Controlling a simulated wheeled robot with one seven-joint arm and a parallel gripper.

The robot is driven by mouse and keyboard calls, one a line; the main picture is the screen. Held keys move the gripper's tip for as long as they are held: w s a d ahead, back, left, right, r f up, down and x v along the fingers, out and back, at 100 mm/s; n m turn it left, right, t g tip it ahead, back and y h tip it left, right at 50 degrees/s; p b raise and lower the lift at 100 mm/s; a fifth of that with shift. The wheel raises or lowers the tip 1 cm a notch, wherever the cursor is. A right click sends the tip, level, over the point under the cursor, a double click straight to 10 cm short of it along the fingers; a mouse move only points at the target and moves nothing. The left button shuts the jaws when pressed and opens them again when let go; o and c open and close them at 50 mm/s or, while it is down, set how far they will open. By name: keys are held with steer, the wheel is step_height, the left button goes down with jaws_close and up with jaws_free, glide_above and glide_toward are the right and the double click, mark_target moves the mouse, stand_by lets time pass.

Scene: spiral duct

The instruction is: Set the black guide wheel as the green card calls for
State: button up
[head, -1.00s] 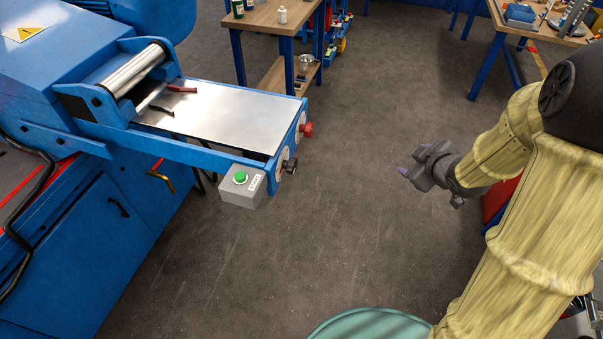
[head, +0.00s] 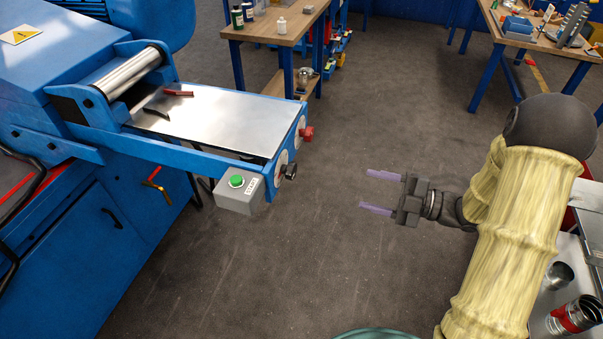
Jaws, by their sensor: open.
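The black guide wheel (head: 290,172) is a small knob with a pale dial behind it, on the end face of the blue machine's feed table. A red wheel (head: 306,133) sits on the same face, farther back. My gripper (head: 373,191) is open and empty, its two purple fingers pointing left toward the wheels. It is to the right of the black wheel, apart from it, over the floor. No green card is visible in this view. The dial marks are too small to read.
A grey box with a green button (head: 237,181) hangs at the table's front corner, close to the black wheel. Two small tools, one red (head: 178,93) and one black (head: 156,113), lie on the metal table top (head: 225,120). Floor between gripper and machine is clear.

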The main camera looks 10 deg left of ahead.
mark_target(295, 172)
steer(key=a+p, duration=0.1)
steer(key=a, duration=0.4)
steer(key=w+a+p, duration=0.1)
steer(key=a, duration=0.5)
steer(key=a+p, duration=0.1)
steer(key=a, duration=0.5)
steer(key=shift+w+a, duration=0.2)
steer(key=shift+a, duration=0.05)
steer(key=c, duration=1)
